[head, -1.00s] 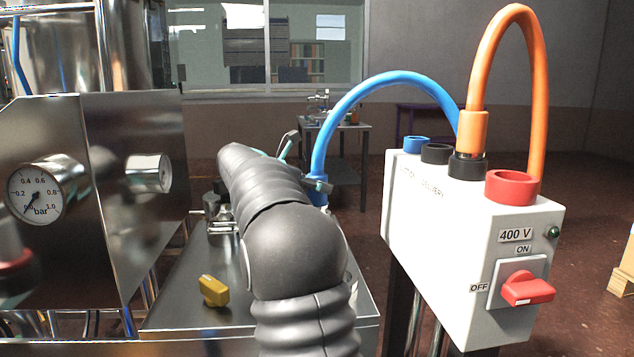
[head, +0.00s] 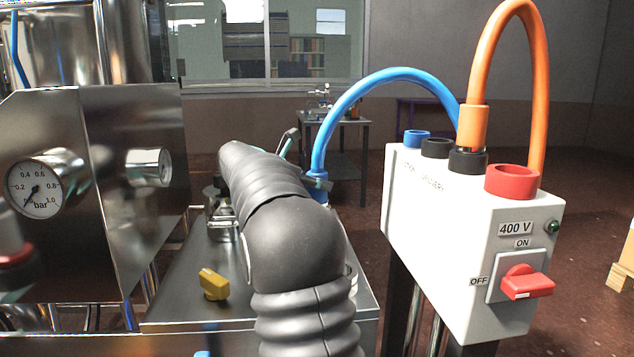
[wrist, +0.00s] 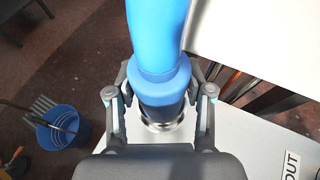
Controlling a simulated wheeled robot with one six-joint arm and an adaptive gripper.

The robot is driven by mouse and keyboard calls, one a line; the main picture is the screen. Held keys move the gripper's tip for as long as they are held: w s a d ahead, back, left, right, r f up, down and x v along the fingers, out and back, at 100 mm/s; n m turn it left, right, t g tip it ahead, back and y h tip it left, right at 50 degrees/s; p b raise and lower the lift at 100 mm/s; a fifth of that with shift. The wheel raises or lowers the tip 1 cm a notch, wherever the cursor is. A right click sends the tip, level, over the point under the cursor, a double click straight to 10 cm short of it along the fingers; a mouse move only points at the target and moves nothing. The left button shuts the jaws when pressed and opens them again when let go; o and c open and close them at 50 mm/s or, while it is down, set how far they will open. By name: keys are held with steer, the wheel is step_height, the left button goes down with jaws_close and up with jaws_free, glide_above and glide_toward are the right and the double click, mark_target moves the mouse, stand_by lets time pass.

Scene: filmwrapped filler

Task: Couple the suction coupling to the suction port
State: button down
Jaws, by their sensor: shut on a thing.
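My gripper (wrist: 160,105) is shut on the blue suction coupling (wrist: 162,82) at the end of a blue hose (head: 385,78). In the head view the coupling (head: 318,190) is upright at the far end of my arm. A shiny metal ring (wrist: 165,122) shows just under the coupling; I cannot tell whether they are joined. The white box (head: 445,220) has a blue-ringed socket (head: 417,136) on its top left, near partly legible lettering ending in "DELIVERY". I cannot tell for sure which opening is the suction port.
An orange hose (head: 538,90) arches between a black collar and the red ring (head: 511,182) on the box. A red switch (head: 527,283) is on its front. A yellow handle (head: 213,284) stands on the steel top (head: 185,305). A blue bucket (wrist: 65,127) is on the floor.

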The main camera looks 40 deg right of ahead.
steer(key=shift+f, duration=0.2)
stand_by(0.6)
steer(key=shift+c, duration=1.8)
jaws_free()
steer(key=v, duration=0.7)
steer(key=shift+a, duration=0.25)
steer(key=shift+r, duration=0.1)
